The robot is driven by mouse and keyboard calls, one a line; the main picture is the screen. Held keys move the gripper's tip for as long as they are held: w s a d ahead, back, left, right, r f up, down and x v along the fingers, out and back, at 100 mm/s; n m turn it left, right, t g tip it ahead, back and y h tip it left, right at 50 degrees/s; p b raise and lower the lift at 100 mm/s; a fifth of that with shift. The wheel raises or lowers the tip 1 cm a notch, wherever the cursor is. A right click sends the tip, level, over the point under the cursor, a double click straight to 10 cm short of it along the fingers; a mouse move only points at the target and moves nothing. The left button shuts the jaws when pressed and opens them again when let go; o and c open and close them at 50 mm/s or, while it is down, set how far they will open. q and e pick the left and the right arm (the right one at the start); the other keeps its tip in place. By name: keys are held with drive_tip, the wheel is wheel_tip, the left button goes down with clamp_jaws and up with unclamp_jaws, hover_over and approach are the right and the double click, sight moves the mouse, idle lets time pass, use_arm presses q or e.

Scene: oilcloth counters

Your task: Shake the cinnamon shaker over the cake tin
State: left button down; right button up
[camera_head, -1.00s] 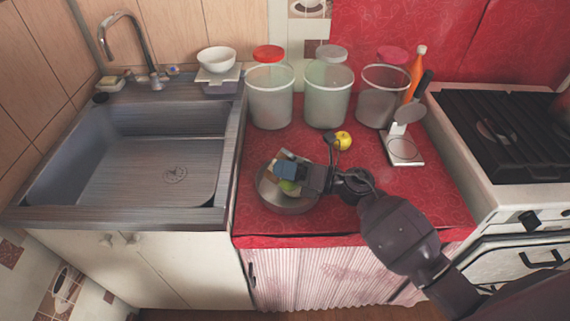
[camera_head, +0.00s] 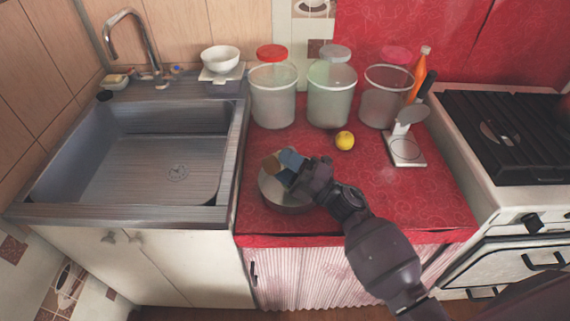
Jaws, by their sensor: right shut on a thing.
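The cake tin (camera_head: 284,205) is a round grey metal pan on the red oilcloth, near the counter's front edge and right of the sink. My right gripper (camera_head: 287,164) reaches in from the lower right and is over the tin. It is shut on the cinnamon shaker (camera_head: 271,164), a small brownish thing that shows beside the bluish fingers. The shaker looks tilted; its exact lean and its lower end are hard to tell. The gripper and shaker hide much of the tin's inside. My left gripper is not in view.
A yellow fruit (camera_head: 344,140) lies behind the tin. Several clear canisters (camera_head: 331,96) stand along the back. A white scale-like device (camera_head: 405,149) stands at right, before the stove (camera_head: 510,150). The sink (camera_head: 145,155) is at left. The oilcloth's right front is clear.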

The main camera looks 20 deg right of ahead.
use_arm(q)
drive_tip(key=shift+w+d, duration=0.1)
